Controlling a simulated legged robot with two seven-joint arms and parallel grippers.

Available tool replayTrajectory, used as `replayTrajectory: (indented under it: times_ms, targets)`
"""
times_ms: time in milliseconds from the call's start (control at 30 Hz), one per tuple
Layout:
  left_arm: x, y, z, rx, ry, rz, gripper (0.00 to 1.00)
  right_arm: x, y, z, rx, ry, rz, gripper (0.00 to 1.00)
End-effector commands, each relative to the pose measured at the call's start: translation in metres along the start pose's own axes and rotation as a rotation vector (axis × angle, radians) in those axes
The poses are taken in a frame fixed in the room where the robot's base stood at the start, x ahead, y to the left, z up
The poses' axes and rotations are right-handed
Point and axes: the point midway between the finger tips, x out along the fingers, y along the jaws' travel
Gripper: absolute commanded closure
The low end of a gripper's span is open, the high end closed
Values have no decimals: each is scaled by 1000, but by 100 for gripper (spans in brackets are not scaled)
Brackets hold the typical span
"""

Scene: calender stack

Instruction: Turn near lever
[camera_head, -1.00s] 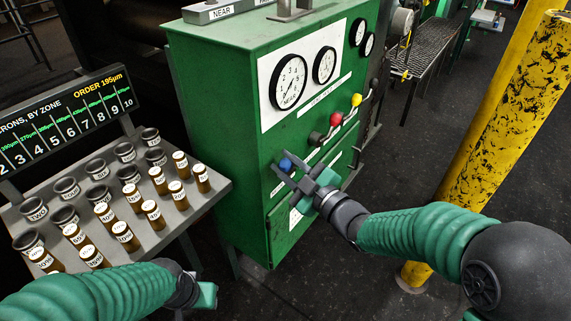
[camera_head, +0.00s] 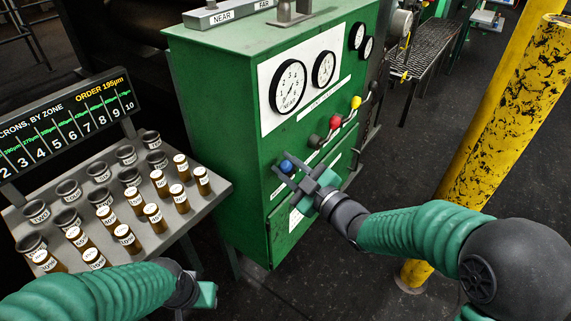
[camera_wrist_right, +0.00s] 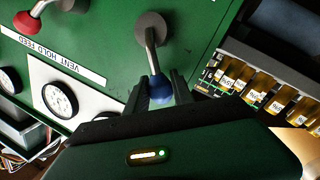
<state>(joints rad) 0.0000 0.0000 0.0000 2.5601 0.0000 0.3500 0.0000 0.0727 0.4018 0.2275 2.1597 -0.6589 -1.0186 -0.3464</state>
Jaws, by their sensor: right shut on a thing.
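The lever with the blue knob (camera_head: 286,167) is the closest one on the green cabinet (camera_head: 225,150) in the head view. My right gripper (camera_head: 287,175) is at this knob. In the right wrist view, the blue knob (camera_wrist_right: 160,90) sits between the two fingers, and its metal stem runs up to a round grey hub (camera_wrist_right: 152,27) on the panel. My right gripper is shut on the knob. My left gripper (camera_head: 206,297) is low in the head view, apart from the cabinet, and its jaws are too unclear to read.
Levers with a red knob (camera_head: 335,121) and a yellow knob (camera_head: 356,102) are farther along the panel, below the dial gauges (camera_head: 289,86). A rack of labelled bottles (camera_head: 203,180) stands left of the cabinet. A yellow post (camera_head: 500,130) stands on the right.

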Motion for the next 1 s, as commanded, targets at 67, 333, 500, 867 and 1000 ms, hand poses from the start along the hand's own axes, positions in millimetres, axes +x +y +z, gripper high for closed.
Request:
replayTrajectory:
  times_ms: [67, 333, 500, 867, 1000]
  targets:
    - [-14, 0, -3, 0, 0, 0, 64, 0, 5, -4, 43, -12, -10, 100]
    - [-59, 0, -14, 0, 0, 0, 64, 4, 23, -5, 253, -55, -43, 100]
    - [-90, 0, -21, 0, 0, 0, 64, 6, 35, -2, 411, -86, -67, 100]
    - [-155, 0, -37, 0, 0, 0, 64, 12, 55, 12, 741, -152, -118, 100]
    - [-177, 0, -42, 0, 0, 0, 64, 15, 60, 19, 868, -177, -139, 100]
